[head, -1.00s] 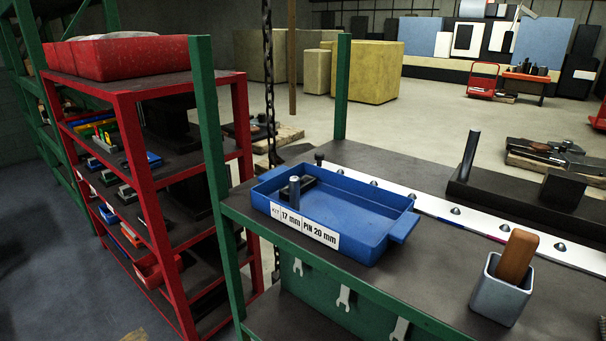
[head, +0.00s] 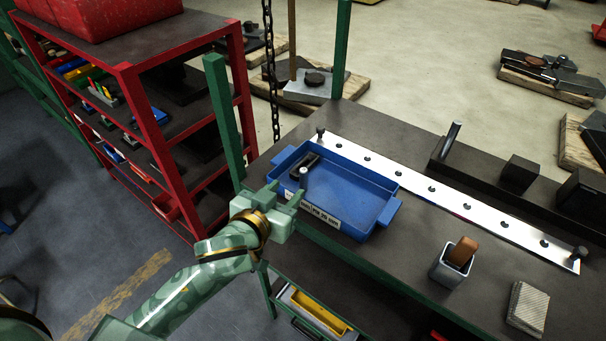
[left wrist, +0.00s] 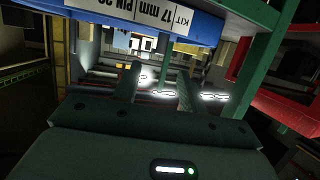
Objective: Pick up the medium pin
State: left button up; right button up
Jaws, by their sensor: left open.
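A grey metal pin (head: 304,173) stands upright in the left end of the blue tray (head: 378,216), beside a dark block (head: 306,160). Its size cannot be judged against other pins here. The tray's front label reads in part "17 mm" and "PIN 20 mm". My left gripper (head: 285,192) is open and empty, just outside the tray's front left corner, close to the pin. In the left wrist view, the open fingers (left wrist: 157,85) have nothing between them, and the tray's labelled front (left wrist: 155,15) crosses the top; the pin is hidden there. My right gripper is out of view.
A green post (head: 222,120) rises left of the tray, near my left arm. A white strip with dark knobs (head: 430,189) runs behind the tray. A grey cup with a brown-handled thing (head: 449,270) stands to the right. Bare bench top lies between cup and tray.

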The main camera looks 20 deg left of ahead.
aim_at(302, 175)
pick_arm(q)
jog(key=x, duration=0.4)
jog(key=shift+w+d+f, duration=0.1)
jog(key=shift+w+d, duration=0.05)
jog(key=shift+w, duration=0.2)
jog(key=x, duration=0.6)
jog(key=shift+p, duration=0.3)
jog(key=shift+s, duration=0.2)
jog(key=c, duration=0.3)
grip_shut()
